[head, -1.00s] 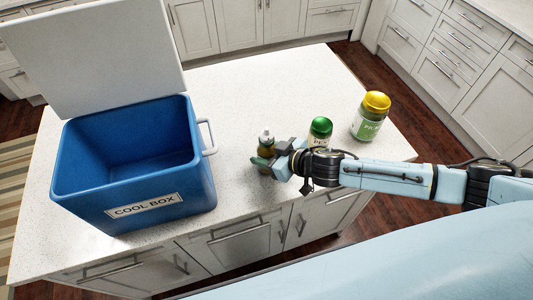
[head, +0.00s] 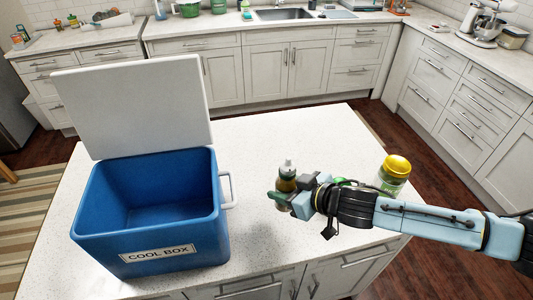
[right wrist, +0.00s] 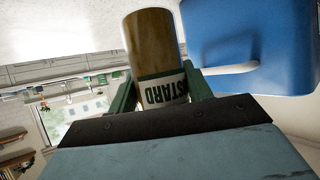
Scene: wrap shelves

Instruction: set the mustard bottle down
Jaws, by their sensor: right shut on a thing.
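The mustard bottle (head: 287,172) has a pale cap and a brownish body, and stands about upright in my right gripper (head: 284,198). It is over the counter, to the right of the cool box. In the right wrist view the bottle (right wrist: 152,45) sits between the two green fingers (right wrist: 160,92), its label upside down in the picture. My right gripper is shut on it. My left gripper is not in view.
The white counter island (head: 265,140) has free room behind the bottle. The blue cool box (head: 150,235) stands open on the left, its handle (head: 228,190) towards the bottle. A yellow-lidded jar (head: 394,170) stands at the right.

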